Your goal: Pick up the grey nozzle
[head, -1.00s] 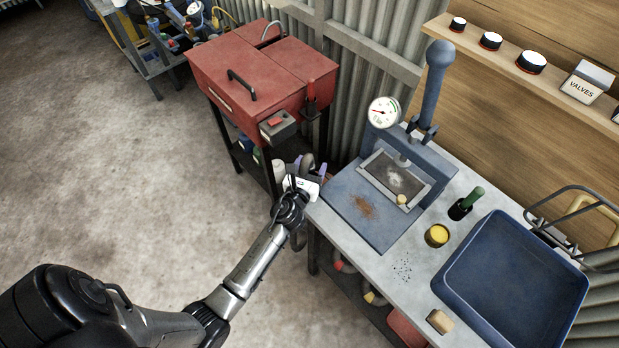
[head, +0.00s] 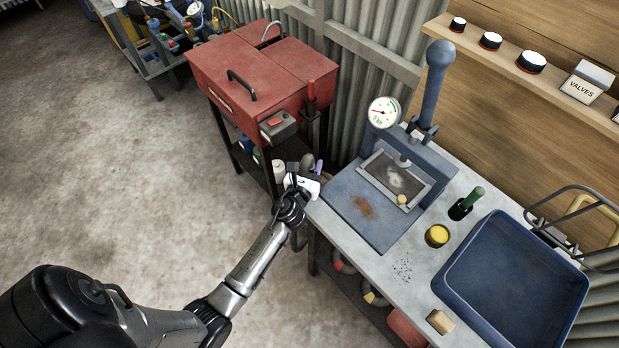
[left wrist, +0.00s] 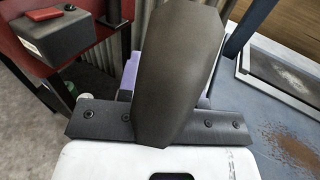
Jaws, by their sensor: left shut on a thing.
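My right gripper is not in view.
The red cabinet (head: 262,80) stands just behind the gripper, with a grey box with a red top (head: 278,127) at its side. To the right, the bench (head: 385,268) holds a blue press (head: 350,205), a yellow-topped tin (head: 437,235) and a blue tray (head: 515,285). The floor at left is clear.

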